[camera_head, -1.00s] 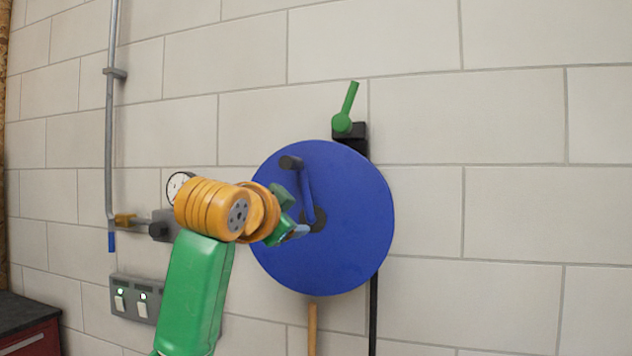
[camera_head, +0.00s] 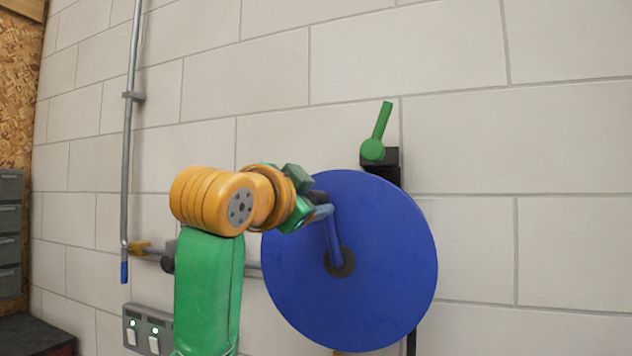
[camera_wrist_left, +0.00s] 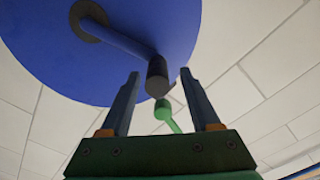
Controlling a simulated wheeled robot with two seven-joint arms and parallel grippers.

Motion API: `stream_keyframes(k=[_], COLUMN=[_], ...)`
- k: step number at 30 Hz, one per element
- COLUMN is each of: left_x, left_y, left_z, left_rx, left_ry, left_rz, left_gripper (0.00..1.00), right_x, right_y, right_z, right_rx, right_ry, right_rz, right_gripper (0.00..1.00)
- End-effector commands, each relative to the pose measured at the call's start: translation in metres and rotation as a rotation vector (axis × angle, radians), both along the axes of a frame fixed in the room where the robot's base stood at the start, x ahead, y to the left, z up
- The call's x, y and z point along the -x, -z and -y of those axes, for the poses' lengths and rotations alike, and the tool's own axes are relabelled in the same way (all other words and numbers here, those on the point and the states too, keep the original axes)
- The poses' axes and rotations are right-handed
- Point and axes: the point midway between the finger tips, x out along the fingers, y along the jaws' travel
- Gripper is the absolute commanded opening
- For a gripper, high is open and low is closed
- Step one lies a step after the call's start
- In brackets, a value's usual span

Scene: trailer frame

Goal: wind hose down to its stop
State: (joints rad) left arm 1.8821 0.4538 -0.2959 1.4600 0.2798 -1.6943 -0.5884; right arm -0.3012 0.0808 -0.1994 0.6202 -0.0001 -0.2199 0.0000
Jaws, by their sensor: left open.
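The hose reel is a large blue disc (camera_head: 375,275) mounted on the block wall, with a dark hub at its middle. A blue crank arm (camera_head: 333,238) runs up from the hub to a black knob (camera_wrist_left: 157,78). My left gripper (camera_head: 318,203) is at the crank's outer end. In the left wrist view my gripper (camera_wrist_left: 160,90) is open, with the knob showing between its two fingers and apart from both. The hose itself is mostly hidden behind the disc. My right gripper is not in view.
A green lever (camera_head: 377,135) on a black bracket (camera_head: 385,158) stands just above the reel. The wall to the right is clear.

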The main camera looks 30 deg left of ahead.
Motion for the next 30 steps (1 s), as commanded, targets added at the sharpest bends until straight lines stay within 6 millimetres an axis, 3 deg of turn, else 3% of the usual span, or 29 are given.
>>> stream_keyframes(k=[3, 11, 18, 30], left_x=[-0.0137, -0.0166, -0.0164, -0.0165], left_y=[-0.0024, 0.0005, 0.0006, 0.001], left_z=[-0.0032, -0.0041, -0.0039, -0.004], left_rx=[0.001, 0.001, 0.0, 0.0], left_ry=[0.0, 0.0, 0.0, 0.0], left_rz=[-0.003, 0.0, 0.0, -0.001], left_gripper=[0.63, 0.63, 0.0, 0.0], right_x=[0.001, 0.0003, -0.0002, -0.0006], right_y=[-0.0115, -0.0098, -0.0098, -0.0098], right_z=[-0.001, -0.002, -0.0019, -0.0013], right_rx=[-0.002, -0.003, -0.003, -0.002], right_ry=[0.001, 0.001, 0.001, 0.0], right_rz=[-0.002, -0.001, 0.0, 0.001], right_gripper=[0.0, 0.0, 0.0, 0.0])
